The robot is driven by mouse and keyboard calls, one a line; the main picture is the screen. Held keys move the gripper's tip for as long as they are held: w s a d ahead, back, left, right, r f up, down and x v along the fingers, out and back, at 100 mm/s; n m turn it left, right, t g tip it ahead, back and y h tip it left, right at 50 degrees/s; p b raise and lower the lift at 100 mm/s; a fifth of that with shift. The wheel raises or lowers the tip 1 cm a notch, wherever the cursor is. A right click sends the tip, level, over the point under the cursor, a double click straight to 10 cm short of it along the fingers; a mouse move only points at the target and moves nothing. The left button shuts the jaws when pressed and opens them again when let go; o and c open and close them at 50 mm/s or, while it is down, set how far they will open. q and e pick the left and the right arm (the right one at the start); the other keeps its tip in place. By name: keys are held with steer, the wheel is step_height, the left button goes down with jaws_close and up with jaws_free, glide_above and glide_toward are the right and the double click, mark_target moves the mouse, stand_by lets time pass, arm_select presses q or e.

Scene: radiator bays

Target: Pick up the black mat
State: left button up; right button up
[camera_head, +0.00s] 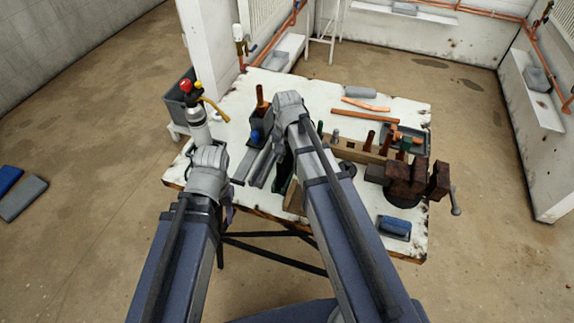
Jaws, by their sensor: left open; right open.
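I cannot pick out a black mat for certain. A dark grey pad (23,198) lies on the floor at the far left, and a smaller grey pad (360,91) lies at the back of the white worktable (225,125). My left gripper (229,210) is over the table's left front corner, mostly hidden behind its own wrist. My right gripper (258,168) appears over the table's left half, with two dark bars that look like its fingers apart and nothing seen between them. My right arm hides part of the table's middle.
A vice (408,182) and a blue brush-like block (394,228) are at the table's right. A gas torch (197,125) stands at the left edge. Floor on both sides is mostly free.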

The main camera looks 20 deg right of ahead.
steer(key=shift+f, duration=0.1)
jaws_close()
stand_by(0.4)
